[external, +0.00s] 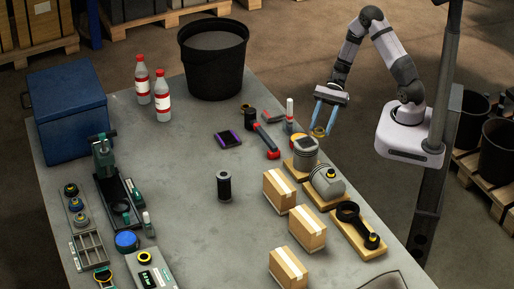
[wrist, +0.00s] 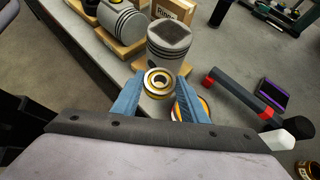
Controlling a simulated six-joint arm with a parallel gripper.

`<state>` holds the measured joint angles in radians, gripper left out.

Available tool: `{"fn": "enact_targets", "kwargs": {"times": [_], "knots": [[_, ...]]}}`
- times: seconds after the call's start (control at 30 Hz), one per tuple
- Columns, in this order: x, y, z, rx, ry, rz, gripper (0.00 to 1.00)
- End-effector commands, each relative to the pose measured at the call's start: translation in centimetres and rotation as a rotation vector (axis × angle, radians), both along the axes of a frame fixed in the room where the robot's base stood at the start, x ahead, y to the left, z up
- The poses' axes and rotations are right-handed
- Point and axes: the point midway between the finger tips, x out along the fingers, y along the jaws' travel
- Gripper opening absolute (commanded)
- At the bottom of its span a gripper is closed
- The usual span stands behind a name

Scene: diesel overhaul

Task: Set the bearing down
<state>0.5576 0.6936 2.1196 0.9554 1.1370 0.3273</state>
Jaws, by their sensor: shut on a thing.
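The bearing (wrist: 157,82), a metal ring with a yellowish band, is between the fingertips of my gripper (wrist: 160,98) in the wrist view. In the external view my gripper (external: 322,119) points down with its blue fingers around the bearing (external: 318,132), near the table's (external: 190,196) right edge. It is shut on the bearing and appears to hold it above the surface; the exact height is hard to tell. A grey piston (wrist: 168,45) on a wooden board stands just beyond the bearing. It also shows in the external view (external: 305,151), below the gripper.
An orange-rimmed round item (wrist: 191,106) lies close to the right finger, partly hidden. A red-and-black hammer (external: 266,142) and a white-capped bottle (external: 289,112) are nearby. Boards with engine parts and several boxes (external: 307,227) line the right side. The table's middle is largely clear.

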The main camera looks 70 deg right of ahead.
Motion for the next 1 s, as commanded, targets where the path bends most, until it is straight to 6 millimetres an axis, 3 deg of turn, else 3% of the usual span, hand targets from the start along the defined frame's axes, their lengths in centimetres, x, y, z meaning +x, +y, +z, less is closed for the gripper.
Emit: {"fn": "enact_targets", "kwargs": {"times": [0.2,0.4,1.0], "knots": [[2.1,-1.1,-2.5,0.001,0.003,-0.315,0.13],[3.5,-1.8,-3.5,0.003,-0.001,-0.460,0.13],[4.0,-2.2,-3.6,0.002,-0.004,-0.516,0.13]]}}
